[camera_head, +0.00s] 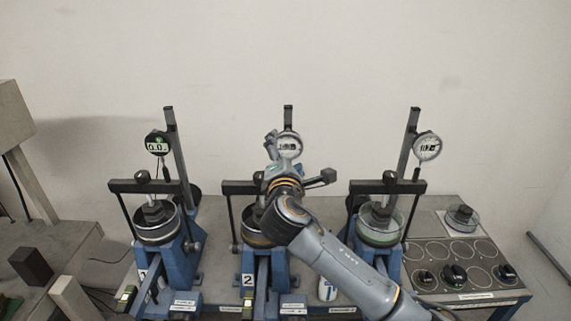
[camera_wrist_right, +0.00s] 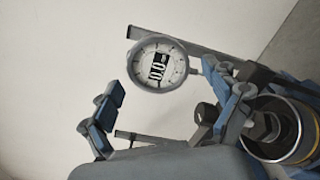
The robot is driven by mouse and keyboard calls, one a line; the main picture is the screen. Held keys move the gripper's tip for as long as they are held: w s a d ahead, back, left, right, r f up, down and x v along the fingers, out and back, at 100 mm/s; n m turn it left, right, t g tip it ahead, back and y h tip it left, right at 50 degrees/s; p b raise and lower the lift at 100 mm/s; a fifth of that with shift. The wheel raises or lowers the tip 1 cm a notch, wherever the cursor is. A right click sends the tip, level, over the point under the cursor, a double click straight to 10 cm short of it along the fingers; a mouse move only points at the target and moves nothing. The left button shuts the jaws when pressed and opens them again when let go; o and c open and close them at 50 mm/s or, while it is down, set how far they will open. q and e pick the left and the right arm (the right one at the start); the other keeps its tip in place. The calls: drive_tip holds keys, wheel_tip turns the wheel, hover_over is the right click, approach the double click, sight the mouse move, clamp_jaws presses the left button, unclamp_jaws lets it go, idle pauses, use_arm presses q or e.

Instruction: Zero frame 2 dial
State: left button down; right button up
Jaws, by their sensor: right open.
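Frame 2 (camera_head: 249,265) is the middle blue lever frame, with a "2" label on its front. My right gripper (camera_head: 272,145) is beside the dial's left edge in the head view. In the wrist view its open fingers (camera_wrist_right: 160,105) stand either side below the dial, with nothing between them. My left gripper is out of view.
A panel of round recesses (camera_head: 459,262) holds several dark weights at the right. My right arm crosses in front of the bench between frames 2 and 3.

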drive_tip(key=s, duration=1.1)
drive_tip(key=shift+s, duration=0.15)
